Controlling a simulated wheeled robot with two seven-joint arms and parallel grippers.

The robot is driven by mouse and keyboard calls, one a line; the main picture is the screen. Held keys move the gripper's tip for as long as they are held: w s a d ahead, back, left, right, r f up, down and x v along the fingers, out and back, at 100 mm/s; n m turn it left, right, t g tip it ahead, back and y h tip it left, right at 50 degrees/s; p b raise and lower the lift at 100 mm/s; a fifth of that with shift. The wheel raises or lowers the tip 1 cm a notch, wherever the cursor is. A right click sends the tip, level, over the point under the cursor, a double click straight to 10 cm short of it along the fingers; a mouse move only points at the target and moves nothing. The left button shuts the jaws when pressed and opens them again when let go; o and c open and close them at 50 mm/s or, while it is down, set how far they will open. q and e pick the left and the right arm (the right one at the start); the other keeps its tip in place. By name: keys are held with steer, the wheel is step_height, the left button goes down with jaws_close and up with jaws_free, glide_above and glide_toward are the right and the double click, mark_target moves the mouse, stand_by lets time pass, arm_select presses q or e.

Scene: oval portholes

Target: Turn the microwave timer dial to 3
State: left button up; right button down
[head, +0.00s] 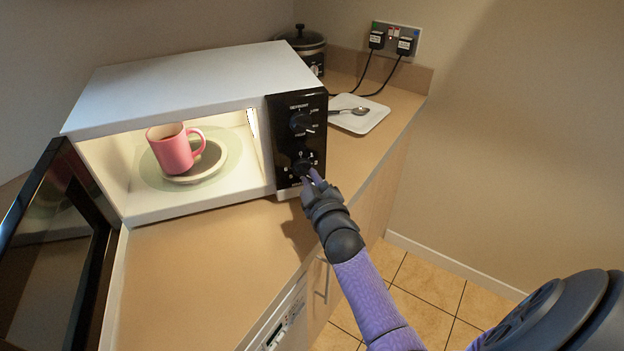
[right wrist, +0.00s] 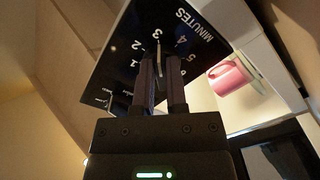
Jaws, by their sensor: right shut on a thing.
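The white microwave (head: 190,85) stands on the counter with a black control panel (head: 284,130) on its right front. The lower knob on the panel is the timer dial (head: 303,166), mostly hidden by my right gripper (head: 311,178). In the right wrist view the fingers (right wrist: 161,62) are closed around the dial's thin ridge (right wrist: 159,48), from both sides. The ridge's end lies close to the printed 3, with 1 and 2 to one side and 4 and 5 to the other. Its exact setting is hard to read. My left gripper is not in view.
The microwave door (head: 60,250) hangs open at left. Inside, a pink mug (head: 172,150) sits on a plate. An upper knob (head: 301,122) is above the dial. A white plate with a spoon (head: 358,118) lies right of the microwave. The counter front (head: 200,275) is clear.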

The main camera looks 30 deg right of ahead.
steer(key=shift+f, duration=0.1)
steer(key=c, duration=0.7)
jaws_free()
steer(key=shift+o, duration=0.2)
steer(key=shift+s, duration=0.1)
steer(key=p+v, duration=0.1)
steer(key=v, duration=0.8)
steer(key=shift+s+p, duration=0.4)
